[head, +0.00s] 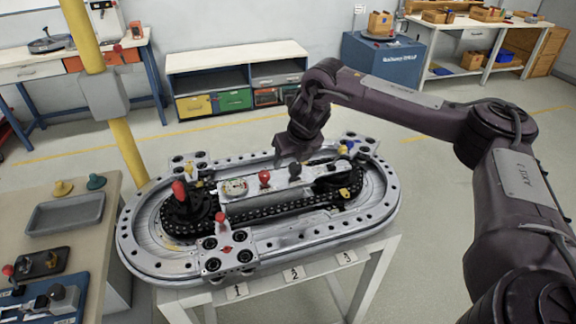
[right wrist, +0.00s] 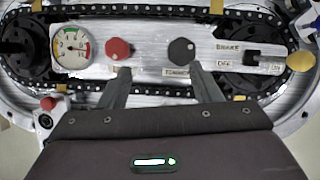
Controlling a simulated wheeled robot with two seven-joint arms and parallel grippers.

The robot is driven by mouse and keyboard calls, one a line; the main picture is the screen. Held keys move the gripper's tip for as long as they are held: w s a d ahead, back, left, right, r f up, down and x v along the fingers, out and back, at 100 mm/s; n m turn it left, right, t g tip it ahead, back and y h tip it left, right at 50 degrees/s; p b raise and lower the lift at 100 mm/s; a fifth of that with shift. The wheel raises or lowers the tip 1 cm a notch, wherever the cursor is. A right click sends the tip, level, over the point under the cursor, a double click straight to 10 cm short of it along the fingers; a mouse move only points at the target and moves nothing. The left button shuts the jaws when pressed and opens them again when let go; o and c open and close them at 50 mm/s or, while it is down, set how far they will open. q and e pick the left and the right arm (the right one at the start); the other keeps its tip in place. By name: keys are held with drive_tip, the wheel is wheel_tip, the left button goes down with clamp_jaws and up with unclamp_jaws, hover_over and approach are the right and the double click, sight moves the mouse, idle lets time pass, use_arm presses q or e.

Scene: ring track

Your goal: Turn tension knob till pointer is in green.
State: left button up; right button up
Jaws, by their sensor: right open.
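The ring track's centre plate carries a round dial gauge (head: 236,187) with coloured bands; it also shows in the right wrist view (right wrist: 72,46). Its pointer is too small to read surely. A black knob (right wrist: 182,52) sits right of a red knob (right wrist: 118,48), above a label that seems to read TENSION. In the head view the black knob (head: 295,171) is just below my right gripper (head: 290,158). In the right wrist view my right gripper (right wrist: 159,69) is open and empty, its fingertips apart below the two knobs. My left gripper is not in view.
A brake switch (right wrist: 251,59) with OFF and ON labels lies right of the black knob. A black chain (right wrist: 160,95) runs around the plate. A red-topped lever (head: 180,192) stands at the track's left. A yellow post (head: 128,150) rises behind the left end.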

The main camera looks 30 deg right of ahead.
sight(296, 165)
drive_tip(key=w+d+f, duration=0.1)
drive_tip(key=f, duration=0.1)
drive_tip(key=d+f+p, duration=0.1)
drive_tip(key=f, duration=0.1)
drive_tip(key=w+d+f, duration=0.1)
drive_tip(key=shift+w+f+p, duration=0.3)
drive_tip(key=shift+f+p, duration=0.05)
drive_tip(key=shift+f, duration=0.05)
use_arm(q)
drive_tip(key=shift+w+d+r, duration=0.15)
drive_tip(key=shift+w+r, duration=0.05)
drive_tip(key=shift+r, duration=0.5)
use_arm(e)
drive_tip(key=shift+c, duration=0.5)
drive_tip(key=c, duration=0.9)
drive_tip(key=shift+d+n, duration=0.1)
drive_tip(key=shift+n, duration=0.2)
